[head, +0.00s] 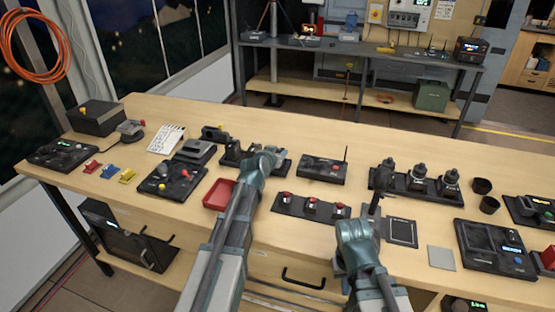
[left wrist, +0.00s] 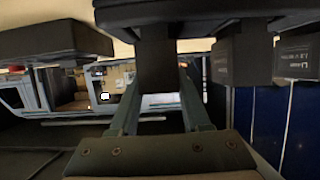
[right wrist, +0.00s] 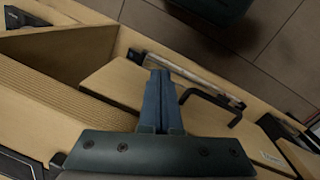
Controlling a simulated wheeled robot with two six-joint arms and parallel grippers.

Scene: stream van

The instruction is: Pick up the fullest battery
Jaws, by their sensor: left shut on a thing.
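My left gripper (head: 267,153) is at the battery row near the middle of the bench. In the left wrist view its fingers (left wrist: 160,95) are shut on a dark block, a battery (left wrist: 156,68). Another dark battery (left wrist: 228,60) and a labelled battery (left wrist: 298,56) stand to the right of it there. In the head view a battery (head: 234,150) shows left of the gripper; the held one is mostly hidden. No charge level is readable. My right gripper (head: 353,228) is by the bench's front edge; its fingers (right wrist: 158,98) look shut and empty.
A red tray (head: 218,194) lies left of my left forearm. A radio box with an antenna (head: 323,168) stands right of the batteries.

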